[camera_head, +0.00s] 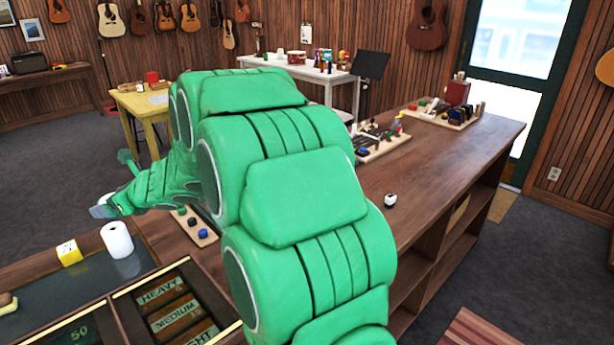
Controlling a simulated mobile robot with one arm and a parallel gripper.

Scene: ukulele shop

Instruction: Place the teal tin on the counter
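I cannot make out a teal tin in this view; my large green arm covers the middle of the picture. The wooden counter (455,155) runs from the lower left to the back right, with open shelves below.
A white roll (117,240) and a yellow block (69,252) stand near my gripper. A small white-and-black item (390,200) sits on the counter. Trays of tools (445,113) occupy its far end. A yellow table (140,103) and a white table (300,70) stand behind.

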